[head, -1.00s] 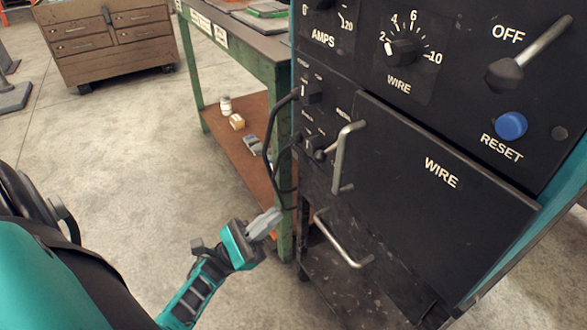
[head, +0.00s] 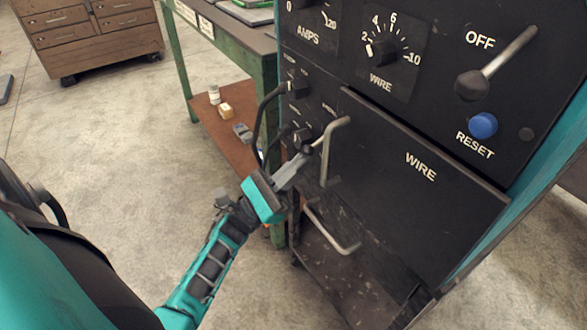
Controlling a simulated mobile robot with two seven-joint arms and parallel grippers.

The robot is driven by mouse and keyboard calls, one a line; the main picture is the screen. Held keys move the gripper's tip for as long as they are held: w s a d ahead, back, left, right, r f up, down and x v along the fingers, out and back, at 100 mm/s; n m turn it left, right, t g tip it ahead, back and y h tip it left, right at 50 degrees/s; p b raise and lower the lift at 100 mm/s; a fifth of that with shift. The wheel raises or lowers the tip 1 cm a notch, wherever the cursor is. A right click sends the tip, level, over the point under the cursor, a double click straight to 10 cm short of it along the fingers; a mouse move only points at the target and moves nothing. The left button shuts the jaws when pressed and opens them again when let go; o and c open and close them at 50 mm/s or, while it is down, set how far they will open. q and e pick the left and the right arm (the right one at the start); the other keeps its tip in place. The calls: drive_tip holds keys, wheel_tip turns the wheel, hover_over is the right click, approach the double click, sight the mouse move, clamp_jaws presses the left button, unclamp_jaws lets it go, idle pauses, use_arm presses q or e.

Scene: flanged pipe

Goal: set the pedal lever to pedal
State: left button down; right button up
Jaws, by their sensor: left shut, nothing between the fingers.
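The black welder front panel (head: 420,120) fills the right side of the head view. On its left edge, beside the door handle, is a small dark lever switch (head: 302,138) with tiny labels too small to read; I take it for the pedal lever. I cannot tell which way it is set. My left gripper (head: 304,159) is shut and empty. Its grey fingertips are just below the small switch and partly cover that area; I cannot tell whether they touch it. My right gripper is not in view.
A silver door handle (head: 334,150) stands out close to the right of my left fingertips. Black cables (head: 259,125) loop at the panel's left edge. A lower silver handle (head: 330,232) and a green workbench (head: 265,85) are close by. Open floor lies to the left.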

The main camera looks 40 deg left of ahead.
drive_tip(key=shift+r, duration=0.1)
use_arm(q)
drive_tip(key=shift+s+r+y+p, duration=0.15)
drive_tip(key=shift+r+y+p, duration=0.2)
drive_tip(key=shift+p, duration=0.4)
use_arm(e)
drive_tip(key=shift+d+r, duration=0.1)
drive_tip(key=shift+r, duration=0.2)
